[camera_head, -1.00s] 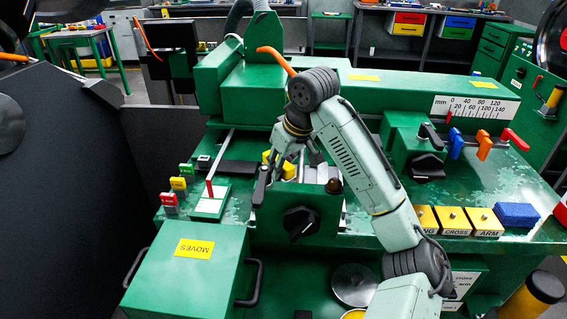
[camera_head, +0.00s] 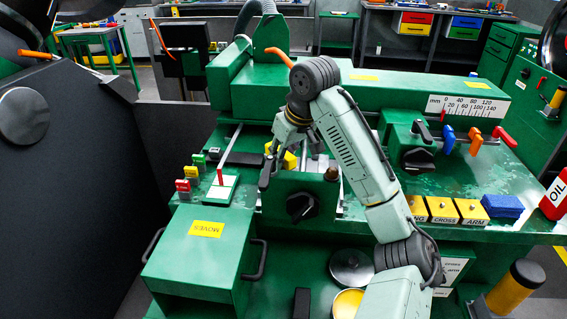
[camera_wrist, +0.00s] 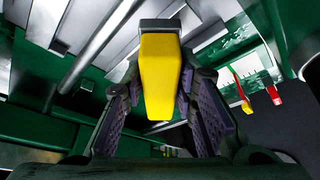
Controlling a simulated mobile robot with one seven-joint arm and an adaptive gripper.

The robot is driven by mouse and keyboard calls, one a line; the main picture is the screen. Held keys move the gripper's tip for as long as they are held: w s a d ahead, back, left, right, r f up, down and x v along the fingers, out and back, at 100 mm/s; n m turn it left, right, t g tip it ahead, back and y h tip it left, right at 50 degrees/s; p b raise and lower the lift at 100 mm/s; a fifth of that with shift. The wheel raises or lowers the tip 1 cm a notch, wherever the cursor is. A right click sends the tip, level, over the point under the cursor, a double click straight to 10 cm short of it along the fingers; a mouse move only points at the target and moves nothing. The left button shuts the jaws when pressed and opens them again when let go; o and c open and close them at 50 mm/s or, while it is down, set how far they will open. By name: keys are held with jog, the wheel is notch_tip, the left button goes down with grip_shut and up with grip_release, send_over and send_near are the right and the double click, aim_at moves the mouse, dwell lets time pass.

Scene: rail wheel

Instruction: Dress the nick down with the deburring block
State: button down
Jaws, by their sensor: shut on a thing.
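My gripper (camera_wrist: 160,88) is shut on a yellow block with a dark grey end (camera_wrist: 160,72). I take this to be the deburring block. In the wrist view, it sits between the two dark fingers, its grey end pointing away from the palm. In the head view, my gripper (camera_head: 287,150) points down over the green fixture, with the yellow block (camera_head: 290,161) partly hidden by the fingers. Bright metal bars (camera_wrist: 100,40) lie beyond the block in the wrist view; I cannot tell whether it touches them. I cannot make out the nick.
The fixture has a black knob (camera_head: 301,207). A green box marked MOVES (camera_head: 195,255) stands at front left. Yellow labelled blocks (camera_head: 441,209), a blue block (camera_head: 502,206) and a red OIL can (camera_head: 556,196) line the right edge. A round lid (camera_head: 351,267) lies below the fixture.

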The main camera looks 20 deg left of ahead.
jog(key=shift+r, duration=2.45)
